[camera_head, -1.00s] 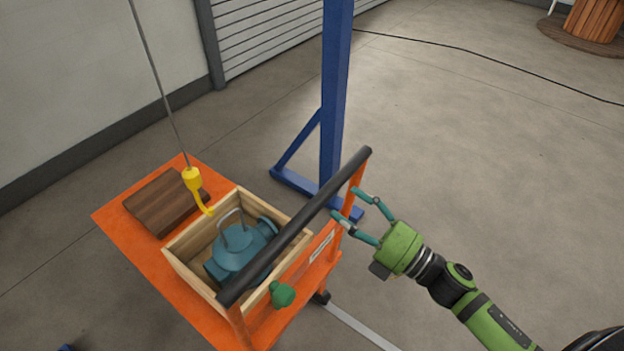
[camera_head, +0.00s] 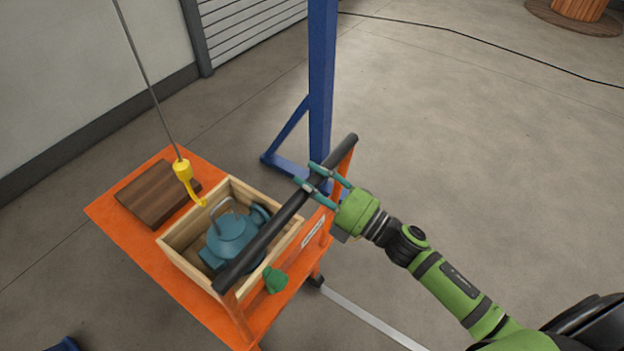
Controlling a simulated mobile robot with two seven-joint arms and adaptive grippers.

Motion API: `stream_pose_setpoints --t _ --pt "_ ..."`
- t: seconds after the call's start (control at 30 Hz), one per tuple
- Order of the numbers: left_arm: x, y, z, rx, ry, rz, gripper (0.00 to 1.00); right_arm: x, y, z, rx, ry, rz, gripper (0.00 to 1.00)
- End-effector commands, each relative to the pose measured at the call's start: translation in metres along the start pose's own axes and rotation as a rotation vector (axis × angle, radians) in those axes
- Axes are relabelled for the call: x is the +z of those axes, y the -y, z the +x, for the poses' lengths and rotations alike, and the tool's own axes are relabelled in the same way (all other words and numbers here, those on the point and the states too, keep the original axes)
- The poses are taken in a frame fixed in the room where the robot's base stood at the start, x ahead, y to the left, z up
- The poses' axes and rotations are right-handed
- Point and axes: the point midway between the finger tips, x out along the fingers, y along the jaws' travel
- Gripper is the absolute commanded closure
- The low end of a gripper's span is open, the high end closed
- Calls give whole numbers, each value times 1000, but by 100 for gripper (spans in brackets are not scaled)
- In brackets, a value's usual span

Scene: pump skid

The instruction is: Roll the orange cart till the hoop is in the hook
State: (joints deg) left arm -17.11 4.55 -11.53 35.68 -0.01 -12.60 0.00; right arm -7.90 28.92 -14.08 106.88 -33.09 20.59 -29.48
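The orange cart (camera_head: 118,216) stands at the left with a black push bar (camera_head: 262,240). On it an open wooden box (camera_head: 176,258) holds a blue-teal pump (camera_head: 232,238) with a grey hoop (camera_head: 216,212) on top. A yellow hook (camera_head: 184,174) hangs from a cable; its tip appears just left of the hoop, and I cannot tell whether they touch. My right gripper (camera_head: 305,174) has its two teal fingers apart, lying across the far right part of the push bar. Whether they touch it is unclear. My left gripper is not in view.
A dark wooden block (camera_head: 158,194) lies on the cart beside the box. A dark green object (camera_head: 275,280) sits at the cart's near side. A blue post (camera_head: 321,85) with a braced foot stands behind the cart. The floor at right is mostly clear, crossed by a cable.

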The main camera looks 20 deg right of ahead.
Motion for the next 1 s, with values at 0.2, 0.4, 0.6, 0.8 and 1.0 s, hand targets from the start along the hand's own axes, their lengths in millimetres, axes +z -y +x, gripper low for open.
stream_pose_setpoints --t 0.2,0.4,0.6,0.8,1.0 --pt "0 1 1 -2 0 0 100 0 2 6 1 0 0 100" --pt "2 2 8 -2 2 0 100 0 9 48 7 0 0 100" --pt "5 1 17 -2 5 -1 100 0 19 95 6 1 1 100" --pt "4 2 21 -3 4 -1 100 0 24 116 0 0 1 100" --pt "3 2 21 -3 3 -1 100 0 25 117 -4 -1 0 100"
